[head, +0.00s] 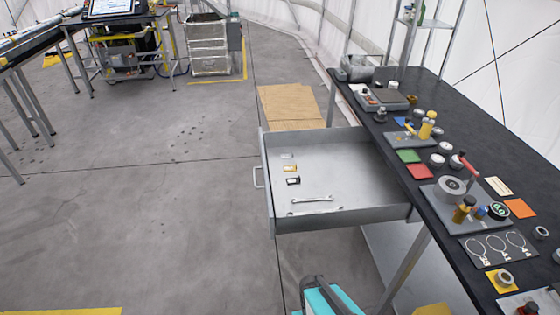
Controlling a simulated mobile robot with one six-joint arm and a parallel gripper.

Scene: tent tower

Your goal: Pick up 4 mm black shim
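A small black piece (293,181), which looks like the black shim, lies flat in the open grey drawer (345,165). It is the nearest of 3 small pieces in a short row on the left side of the drawer floor. A gold-coloured piece (290,168) and a pale silvery piece (288,156) lie behind it, apart from it. Any thickness marking is too small to read. My gripper is not seen in the head view.
A wrench (312,198) lies in front of the shim, with another metal tool (315,210) near the drawer's front wall. The black workbench (450,120) on the right is crowded with parts. The drawer's right floor is bare. Open concrete floor (170,200) lies left.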

